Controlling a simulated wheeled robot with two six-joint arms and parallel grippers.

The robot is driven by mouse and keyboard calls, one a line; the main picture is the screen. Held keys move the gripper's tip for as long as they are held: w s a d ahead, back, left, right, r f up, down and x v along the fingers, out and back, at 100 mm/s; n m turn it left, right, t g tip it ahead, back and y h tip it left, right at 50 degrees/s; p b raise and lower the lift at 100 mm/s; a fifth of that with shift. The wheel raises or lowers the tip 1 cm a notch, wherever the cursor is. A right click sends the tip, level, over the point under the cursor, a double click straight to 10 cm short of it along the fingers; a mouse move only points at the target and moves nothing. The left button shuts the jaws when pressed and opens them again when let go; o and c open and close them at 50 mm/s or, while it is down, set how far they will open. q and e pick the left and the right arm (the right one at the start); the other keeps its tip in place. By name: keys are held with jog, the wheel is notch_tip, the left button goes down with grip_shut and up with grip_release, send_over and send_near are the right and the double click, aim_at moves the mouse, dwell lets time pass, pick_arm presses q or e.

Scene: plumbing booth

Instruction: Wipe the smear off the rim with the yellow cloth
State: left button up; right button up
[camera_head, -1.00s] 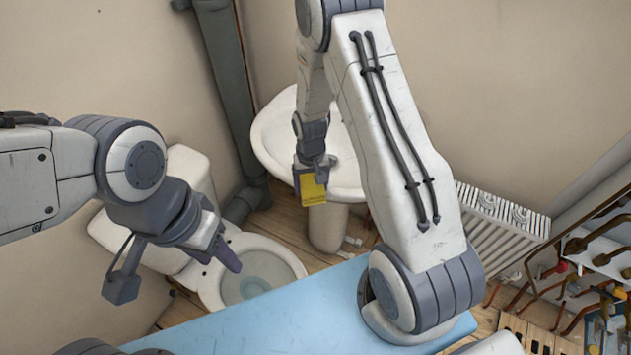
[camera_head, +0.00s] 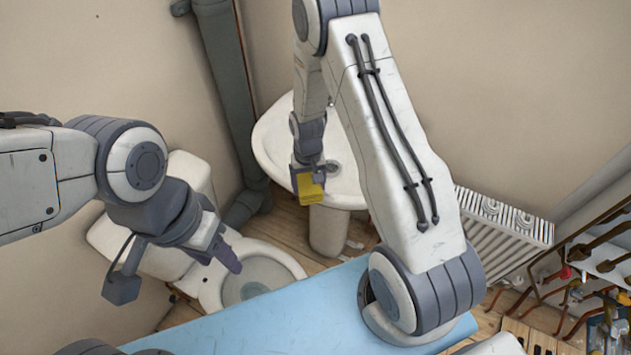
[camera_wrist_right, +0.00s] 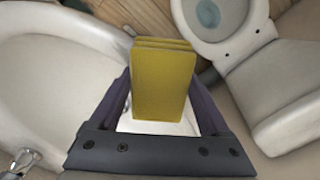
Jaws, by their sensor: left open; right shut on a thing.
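The yellow cloth (camera_head: 309,189) is a folded pad held in my right gripper (camera_head: 308,172), at the front rim of the white washbasin (camera_head: 274,160). In the right wrist view the cloth (camera_wrist_right: 162,85) stands between the two fingers of the right gripper (camera_wrist_right: 165,105), with the basin (camera_wrist_right: 60,75) to its left. I cannot tell whether the cloth touches the rim. No smear can be made out. My left gripper (camera_head: 178,268) is open and empty, in front of the toilet.
A white toilet (camera_head: 285,262) stands left of the basin; its bowl also shows in the right wrist view (camera_wrist_right: 232,45). A blue surface (camera_head: 270,318) lies in front. A radiator (camera_head: 500,235) and a rack of copper pipes (camera_head: 590,265) are at the right.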

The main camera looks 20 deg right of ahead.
aim_at(307, 187)
jog(key=shift+s+a, duration=0.25)
jog(key=shift+a, duration=0.2)
jog(key=shift+s+a, duration=0.2)
jog(key=shift+s, duration=0.1)
jog(key=r+p, duration=0.3)
jog(key=r, duration=0.1)
jog(key=shift+d+r, duration=0.2)
pick_arm(q)
notch_tip(307, 187, up, 6)
jog(key=p, duration=0.3)
jog(key=shift+s+a, duration=0.25)
jog(key=shift+s, duration=0.15)
pick_arm(e)
jog(key=shift+r, duration=1.9)
